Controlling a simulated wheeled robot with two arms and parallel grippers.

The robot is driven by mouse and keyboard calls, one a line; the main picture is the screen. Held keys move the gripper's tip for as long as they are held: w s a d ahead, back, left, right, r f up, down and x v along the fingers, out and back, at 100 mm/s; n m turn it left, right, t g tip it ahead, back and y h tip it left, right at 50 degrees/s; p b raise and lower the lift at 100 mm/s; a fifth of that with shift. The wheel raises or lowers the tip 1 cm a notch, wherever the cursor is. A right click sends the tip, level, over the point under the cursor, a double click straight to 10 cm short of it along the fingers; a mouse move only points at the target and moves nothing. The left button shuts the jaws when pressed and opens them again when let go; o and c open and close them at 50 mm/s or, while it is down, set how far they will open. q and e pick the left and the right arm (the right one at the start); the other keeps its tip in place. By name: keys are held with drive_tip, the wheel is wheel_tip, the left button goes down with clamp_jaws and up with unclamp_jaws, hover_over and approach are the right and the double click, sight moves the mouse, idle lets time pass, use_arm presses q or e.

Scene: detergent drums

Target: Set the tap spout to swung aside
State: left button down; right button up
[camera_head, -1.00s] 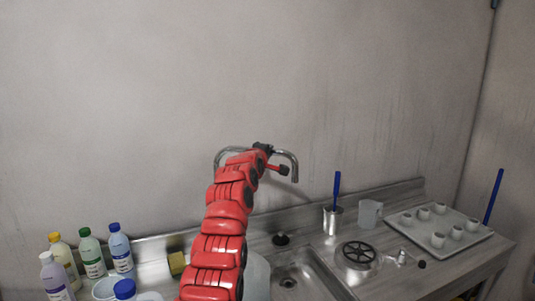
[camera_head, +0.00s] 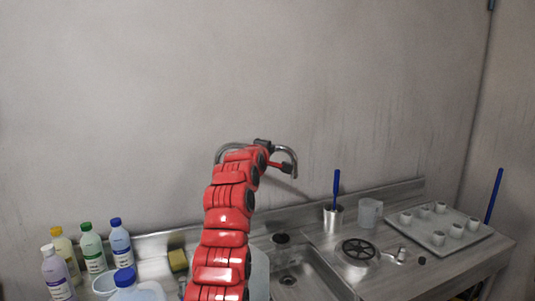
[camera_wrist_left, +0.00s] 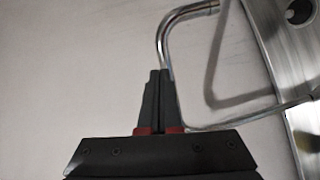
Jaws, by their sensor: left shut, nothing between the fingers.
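The tap spout (camera_head: 296,166) is a bent chrome tube rising in front of the back wall. Its arch runs from left to right, and its free end points down on the right. My left arm hides the middle of the arch and much of what is below. My right gripper is not in view.
The sink (camera_head: 312,270) lies below the spout. Several bottles (camera_head: 92,250) and a yellow sponge (camera_head: 178,261) stand at the left.

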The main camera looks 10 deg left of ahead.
use_arm(q)
drive_tip(key=s+d+r+b, duration=0.1)
drive_tip(key=s+d+b, duration=0.1)
drive_tip(key=s+d, duration=0.2)
drive_tip(key=shift+s+d+r, duration=0.25)
drive_tip(key=shift+s+d, duration=0.15)
drive_tip(key=shift+s, duration=0.5)
